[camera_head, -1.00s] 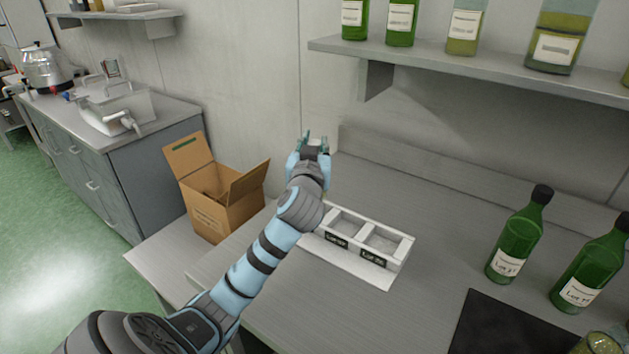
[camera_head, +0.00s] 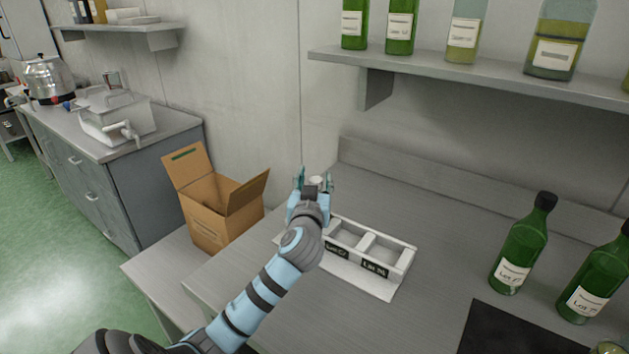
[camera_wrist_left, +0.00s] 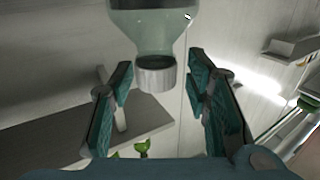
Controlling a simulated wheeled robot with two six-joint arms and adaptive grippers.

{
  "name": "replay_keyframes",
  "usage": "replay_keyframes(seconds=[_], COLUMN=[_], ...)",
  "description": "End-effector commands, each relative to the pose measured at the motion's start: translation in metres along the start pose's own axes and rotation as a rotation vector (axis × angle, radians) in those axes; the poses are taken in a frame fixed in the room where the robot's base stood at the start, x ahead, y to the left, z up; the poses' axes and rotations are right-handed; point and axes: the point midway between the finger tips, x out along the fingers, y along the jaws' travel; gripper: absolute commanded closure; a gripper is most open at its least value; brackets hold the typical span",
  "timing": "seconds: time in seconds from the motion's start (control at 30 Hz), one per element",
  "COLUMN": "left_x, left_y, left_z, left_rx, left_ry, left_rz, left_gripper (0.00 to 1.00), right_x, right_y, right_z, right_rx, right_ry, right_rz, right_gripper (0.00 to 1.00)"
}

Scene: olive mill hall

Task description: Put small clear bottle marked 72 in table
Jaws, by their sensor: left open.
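A clear bottle with a silver cap (camera_wrist_left: 155,76) shows in the left wrist view, upside down in that picture. No number can be read on it. My left gripper (camera_wrist_left: 160,66) is open, with one teal finger on each side of the cap and gaps between. In the head view my left gripper (camera_head: 315,178) is over the far left of the grey table (camera_head: 440,225), behind the white divided rack, and hides most of the bottle. The white rack (camera_head: 398,262) has dark labels on its front; my arm hides its left end. My right gripper is not in view.
Green bottles (camera_head: 518,250) stand on the right of the table near a dark mat (camera_head: 510,330). A shelf (camera_head: 450,70) with several bottles overhangs the back. An open cardboard box (camera_head: 225,225) stands left of my arm. The table between rack and green bottles is clear.

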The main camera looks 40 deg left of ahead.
Motion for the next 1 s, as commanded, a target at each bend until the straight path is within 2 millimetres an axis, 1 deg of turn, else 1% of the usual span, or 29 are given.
replay_keyframes(seconds=[0.13, 0.27, 0.37, 0.5, 0.63, 0.7, 0.77, 1.0], left_x=[-0.005, -0.024, -0.048, -0.087, -0.111, -0.118, -0.12, -0.12], left_y=[0.0, 0.001, 0.001, 0.001, 0.001, 0.0, 0.0, 0.0], left_z=[0.0, 0.0, 0.0, 0.0, 0.001, 0.0, 0.0, 0.0], left_rx=[0.001, 0.0, -0.002, -0.003, -0.003, -0.002, -0.002, -0.001], left_ry=[0.0, -0.001, -0.001, -0.002, -0.002, -0.001, 0.0, 0.001], left_rz=[0.001, 0.002, 0.003, 0.002, 0.0, 0.0, -0.001, -0.001], left_gripper=[0.56, 0.56, 0.56, 0.56, 0.56, 0.56, 0.56, 0.56], right_x=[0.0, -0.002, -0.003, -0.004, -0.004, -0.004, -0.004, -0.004], right_y=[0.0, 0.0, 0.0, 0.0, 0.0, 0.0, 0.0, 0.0], right_z=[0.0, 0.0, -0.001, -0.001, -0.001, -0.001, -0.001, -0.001], right_rx=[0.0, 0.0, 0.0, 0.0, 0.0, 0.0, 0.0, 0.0], right_ry=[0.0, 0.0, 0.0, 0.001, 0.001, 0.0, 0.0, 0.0], right_rz=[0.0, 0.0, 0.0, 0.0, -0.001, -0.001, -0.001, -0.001], right_gripper=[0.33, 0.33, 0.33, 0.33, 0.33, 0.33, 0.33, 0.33])
